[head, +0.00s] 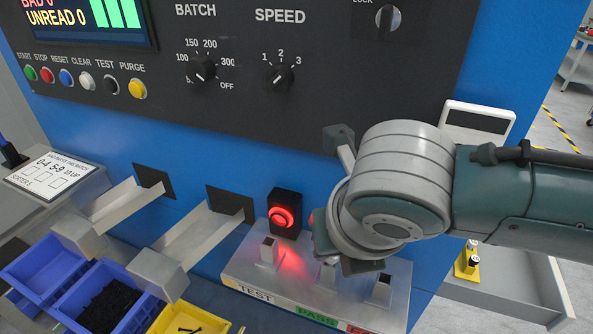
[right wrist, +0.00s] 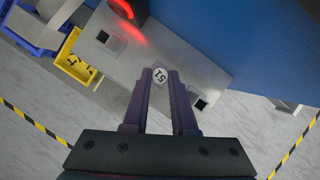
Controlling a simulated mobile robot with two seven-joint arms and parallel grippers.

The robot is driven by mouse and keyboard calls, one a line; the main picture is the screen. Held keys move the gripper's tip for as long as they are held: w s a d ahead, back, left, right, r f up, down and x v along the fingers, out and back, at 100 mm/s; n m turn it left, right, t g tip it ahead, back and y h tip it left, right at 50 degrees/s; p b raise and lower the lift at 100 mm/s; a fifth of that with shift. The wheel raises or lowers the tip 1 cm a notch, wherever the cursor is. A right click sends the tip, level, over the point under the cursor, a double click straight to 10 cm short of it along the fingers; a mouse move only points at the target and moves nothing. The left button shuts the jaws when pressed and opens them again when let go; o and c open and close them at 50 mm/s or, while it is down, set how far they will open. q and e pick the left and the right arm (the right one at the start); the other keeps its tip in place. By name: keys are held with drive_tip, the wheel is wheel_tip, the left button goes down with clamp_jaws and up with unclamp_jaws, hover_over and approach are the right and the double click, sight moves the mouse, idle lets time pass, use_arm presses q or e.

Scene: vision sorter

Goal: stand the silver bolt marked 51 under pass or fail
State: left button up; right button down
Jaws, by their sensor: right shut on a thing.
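The silver bolt marked 51 (right wrist: 159,75) is between the fingers of my right gripper (right wrist: 160,82), its round numbered head facing the wrist camera. My right gripper (head: 342,262) is shut on it, low over the middle of the grey plate (head: 240,262). The plate carries labels TEST (head: 254,294), green PASS (head: 316,316) and a partly cut-off red FAIL (head: 360,329). The bolt is in line with the middle position, between the left socket (right wrist: 102,37) and the right socket (right wrist: 200,103). The bolt's lower end is hidden, so I cannot tell whether it is seated. My left gripper is out of view.
A red-lit black box (head: 286,212) stands behind the plate. Two chutes (head: 196,238) lead to blue bins (head: 45,268); a yellow bin (head: 205,320) holds dark pieces. A yellow stand (head: 466,262) is at the right. The blue machine front (head: 110,150) rises close behind.

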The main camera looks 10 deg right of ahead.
sight(334, 258)
drive_tip(key=c, duration=0.7)
unclamp_jaws()
drive_tip(key=o, duration=0.5)
drive_tip(key=shift+c, duration=0.2)
wheel_tip(334, 258, up, 5)
drive_tip(key=p, duration=0.5)
drive_tip(key=shift+f, duration=0.1)
wheel_tip(334, 258, up, 3)
drive_tip(key=p, duration=0.4)
